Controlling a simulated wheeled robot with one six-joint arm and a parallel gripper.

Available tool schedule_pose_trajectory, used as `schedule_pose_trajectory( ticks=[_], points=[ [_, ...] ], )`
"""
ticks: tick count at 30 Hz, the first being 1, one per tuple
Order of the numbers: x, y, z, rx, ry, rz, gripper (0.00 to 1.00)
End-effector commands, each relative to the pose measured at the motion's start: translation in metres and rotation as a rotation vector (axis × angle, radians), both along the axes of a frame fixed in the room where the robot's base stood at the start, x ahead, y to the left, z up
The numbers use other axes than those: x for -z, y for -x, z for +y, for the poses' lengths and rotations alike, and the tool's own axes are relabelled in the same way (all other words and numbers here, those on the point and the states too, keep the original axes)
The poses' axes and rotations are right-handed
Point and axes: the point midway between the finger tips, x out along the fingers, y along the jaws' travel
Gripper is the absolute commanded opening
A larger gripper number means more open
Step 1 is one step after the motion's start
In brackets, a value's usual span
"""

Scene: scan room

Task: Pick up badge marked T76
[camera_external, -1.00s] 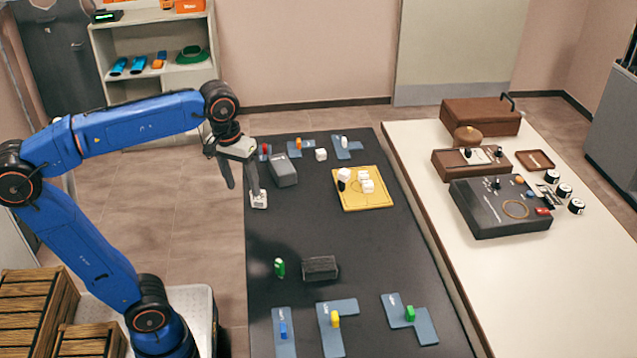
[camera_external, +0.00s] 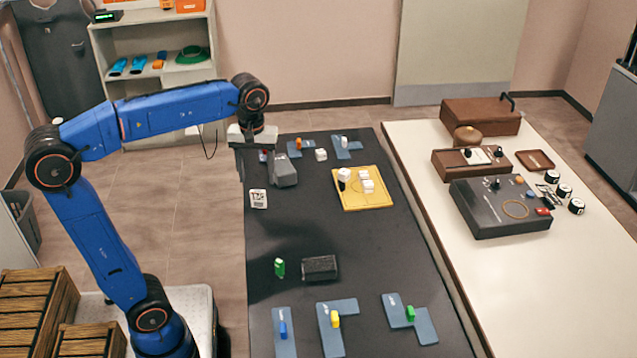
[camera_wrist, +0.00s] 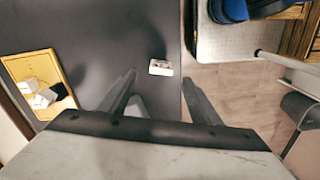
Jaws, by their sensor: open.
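The badge (camera_external: 258,198) is a small white card with dark and reddish print, lying on the dark table near its left edge. Its print is too small to read surely. In the wrist view the badge (camera_wrist: 160,67) appears between and just beyond my fingertips. My gripper (camera_external: 256,170) is open and empty, above the table, with its fingers pointing down behind the badge in the external view. Both fingers of my gripper (camera_wrist: 159,77) show spread apart in the wrist view.
A grey block (camera_external: 284,172) stands close to the badge, behind my gripper. A yellow tray (camera_external: 375,201) with white cubes lies to the right. A green piece (camera_external: 279,267) and a dark block (camera_external: 319,267) stand nearer the front. The table between them and the badge is clear.

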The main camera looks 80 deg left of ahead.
Motion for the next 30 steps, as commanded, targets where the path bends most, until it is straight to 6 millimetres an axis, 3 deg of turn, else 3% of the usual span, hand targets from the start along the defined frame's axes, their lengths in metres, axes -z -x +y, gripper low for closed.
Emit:
schedule_pose_trajectory(
  ticks=[6,14,21,30],
  points=[
    [0.031,0.000,0.000,0.001,0.001,0.001,0.58],
    [0.046,0.001,0.000,0.001,0.001,0.001,0.58],
    [0.079,0.003,0.000,0.001,0.001,0.002,0.58],
    [0.091,0.002,0.000,0.001,0.000,0.000,0.58]
  ],
)
